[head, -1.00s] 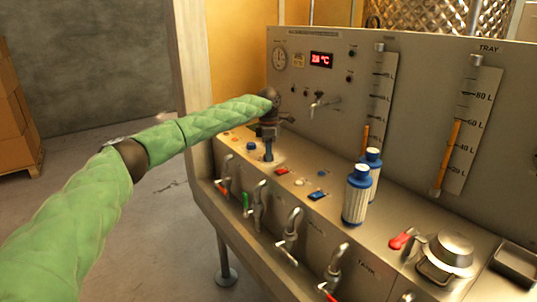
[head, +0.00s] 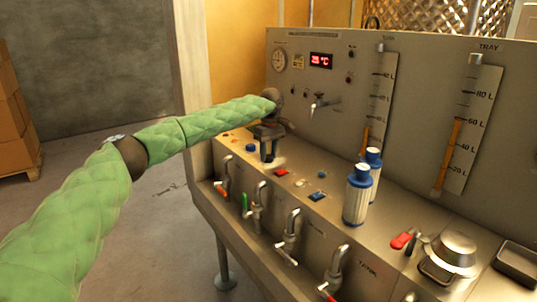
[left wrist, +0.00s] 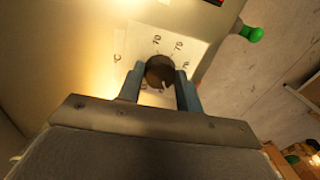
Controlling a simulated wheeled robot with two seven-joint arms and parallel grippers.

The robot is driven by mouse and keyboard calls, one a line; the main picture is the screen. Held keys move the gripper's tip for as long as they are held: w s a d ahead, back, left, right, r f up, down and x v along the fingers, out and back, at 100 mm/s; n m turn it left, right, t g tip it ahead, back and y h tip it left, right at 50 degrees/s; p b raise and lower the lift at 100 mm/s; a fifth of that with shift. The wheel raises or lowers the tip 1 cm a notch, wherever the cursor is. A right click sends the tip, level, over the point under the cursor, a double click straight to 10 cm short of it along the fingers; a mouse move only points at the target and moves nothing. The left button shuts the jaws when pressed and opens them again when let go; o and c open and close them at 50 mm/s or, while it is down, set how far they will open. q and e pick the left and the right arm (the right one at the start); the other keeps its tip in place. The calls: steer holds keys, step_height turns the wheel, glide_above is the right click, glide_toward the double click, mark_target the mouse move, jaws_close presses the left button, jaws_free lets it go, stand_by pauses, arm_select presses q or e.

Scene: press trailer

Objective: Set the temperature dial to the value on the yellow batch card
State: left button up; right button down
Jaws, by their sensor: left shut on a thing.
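The temperature dial (left wrist: 160,70) is a dark round knob on a pale plate (left wrist: 125,50) with printed numbers, seen in the left wrist view. My left gripper (left wrist: 160,85) is shut on it, one blue-grey finger on each side. In the head view my left gripper (head: 268,152) points down at the sloping panel and hides the dial. The small yellow batch card (head: 299,62) is on the upright panel; its writing is too small to read. The red display (head: 321,60) beside it shows blurred digits and °C. My right gripper is not in view.
Two blue-and-white cylinders (head: 357,194) stand on the ledge. A red button (head: 282,171) and a blue button (head: 317,196) are right of the gripper. Several taps (head: 289,232) line the front. Two level gauges (head: 466,128) are on the upright panel.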

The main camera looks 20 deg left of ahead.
mark_target(270, 155)
arm_select(q)
steer(key=shift+m, duration=1.2)
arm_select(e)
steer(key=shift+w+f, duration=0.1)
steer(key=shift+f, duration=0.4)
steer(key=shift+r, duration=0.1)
arm_select(q)
steer(key=o, duration=1)
steer(key=shift+r, duration=0.55)
steer(key=r, duration=0.3)
steer(key=r+b, duration=0.1)
steer(key=r, duration=0.1)
steer(key=shift+w+d+r, duration=0.2)
steer(key=shift+r, duration=0.6)
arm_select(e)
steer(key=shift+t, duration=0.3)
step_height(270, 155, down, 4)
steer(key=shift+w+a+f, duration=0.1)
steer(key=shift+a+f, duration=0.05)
